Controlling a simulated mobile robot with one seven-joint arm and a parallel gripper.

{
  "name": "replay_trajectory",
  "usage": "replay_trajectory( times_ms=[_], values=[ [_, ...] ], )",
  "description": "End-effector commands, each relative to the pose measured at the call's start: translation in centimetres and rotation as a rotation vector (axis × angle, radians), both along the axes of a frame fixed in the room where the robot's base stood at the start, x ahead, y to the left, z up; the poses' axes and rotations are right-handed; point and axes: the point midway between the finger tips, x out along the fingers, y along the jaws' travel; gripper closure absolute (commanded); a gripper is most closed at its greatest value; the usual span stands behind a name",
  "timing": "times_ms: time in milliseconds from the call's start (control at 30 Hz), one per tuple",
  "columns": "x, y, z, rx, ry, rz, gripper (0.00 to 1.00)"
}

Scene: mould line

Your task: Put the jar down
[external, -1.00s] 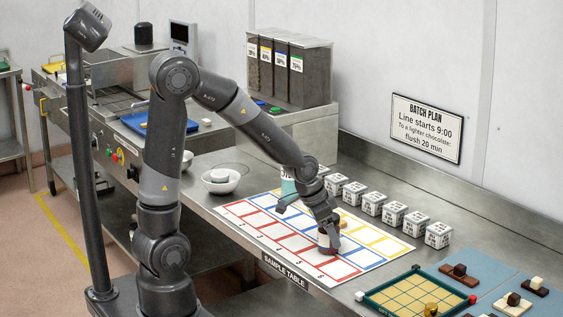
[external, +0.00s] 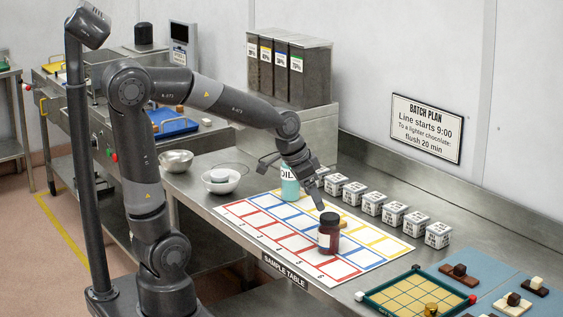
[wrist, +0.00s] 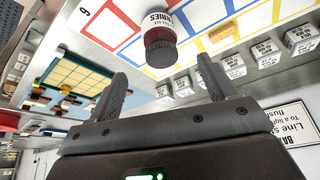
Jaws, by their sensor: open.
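The jar (external: 328,234), dark red with a black lid and a pale label, stands upright on the gridded sheet (external: 237,208), over the red- and blue-outlined cells toward its right part. It also shows in the wrist view (wrist: 159,38), beyond the fingertips and apart from them. My gripper (external: 319,208) is above and just behind the jar in the external view. In the wrist view my gripper (wrist: 160,78) has its two fingers spread wide with nothing between them.
A row of several white printed cubes (external: 372,204) lines the right side. A green-edged grid tray (external: 372,299) lies in front right. Bowls (external: 221,181) stand to the left.

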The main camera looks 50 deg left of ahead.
Motion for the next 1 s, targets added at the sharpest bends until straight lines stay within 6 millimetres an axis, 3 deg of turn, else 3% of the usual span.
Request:
replay_trajectory(
  times_ms=[167, 300, 500, 600, 733, 1000],
  values=[
    [-2.7, 2.2, 1.7, 0.012, -0.025, 0.071, 0.23],
    [-6.6, 5.1, 3.2, 0.015, -0.053, 0.174, 0.23],
    [-11.6, 8.4, 4.1, -0.001, -0.083, 0.308, 0.23],
    [-13.2, 9.4, 4.1, -0.011, -0.092, 0.351, 0.23],
    [-14.3, 10.0, 4.1, -0.020, -0.096, 0.381, 0.23],
    [-14.5, 10.1, 4.0, -0.021, -0.096, 0.387, 0.23]
  ],
)
